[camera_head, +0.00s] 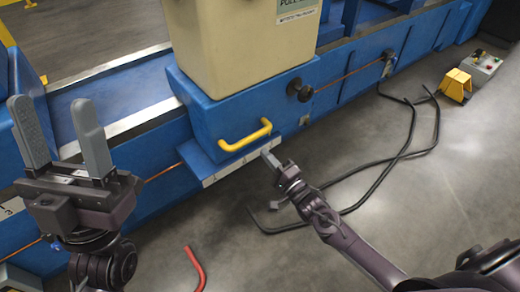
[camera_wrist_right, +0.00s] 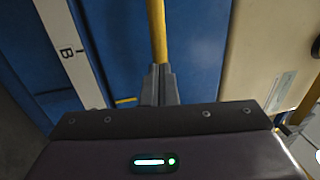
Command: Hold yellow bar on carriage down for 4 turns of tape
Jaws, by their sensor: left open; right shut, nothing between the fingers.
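The yellow bar (camera_head: 245,136) is a bent handle on the front of the blue carriage (camera_head: 217,105), which has a cream upper housing (camera_head: 240,40). My right gripper (camera_head: 269,158) is shut and empty, just below and right of the bar's right end in the head view. In the right wrist view the yellow bar (camera_wrist_right: 157,30) runs straight up from the closed fingertips (camera_wrist_right: 160,72); I cannot tell whether they touch it. My left gripper (camera_head: 51,100) is open and empty, fingers up, at the left. I cannot make out any tape for certain.
A blue ledge with a white marked strip (camera_head: 228,170) juts out below the bar. A black knob (camera_head: 299,90) is on the carriage's right. Black cables (camera_head: 375,175) and a red hooked piece (camera_head: 194,266) lie on the floor. A yellow pedal (camera_head: 455,86) stands far right.

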